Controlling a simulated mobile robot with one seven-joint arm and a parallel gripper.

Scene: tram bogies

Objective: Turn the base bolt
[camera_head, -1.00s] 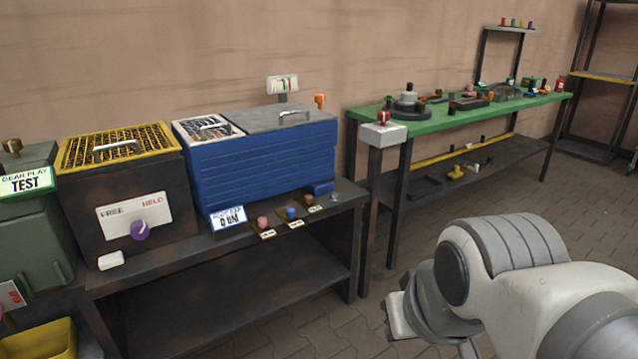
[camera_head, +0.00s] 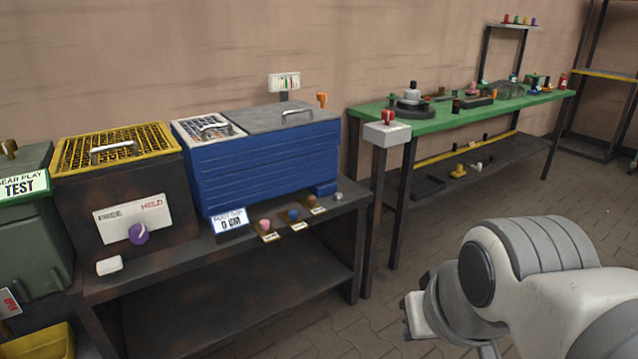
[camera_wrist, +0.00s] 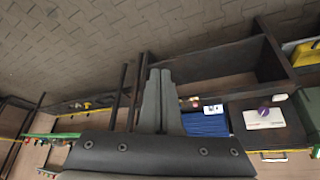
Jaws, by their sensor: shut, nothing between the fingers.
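I cannot pick out a base bolt for certain. A small grey bolt-like piece (camera_head: 338,196) stands at the right front corner of the dark bench. The blue ribbed box (camera_head: 265,165) with a grey lid and handle sits on that bench. My gripper (camera_wrist: 161,76) shows in the wrist view with its two grey fingers together and nothing between them. It is in the air, apart from the bench and from the green table. In the head view my arm is at the lower right, and the fingertips are not clear there.
A dark box with a purple knob (camera_head: 138,234) stands left of the blue box. Small pink, blue and brown knobs line the bench front. A post with a red button (camera_head: 388,117) stands before the green table (camera_head: 450,117). The paved floor between is clear.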

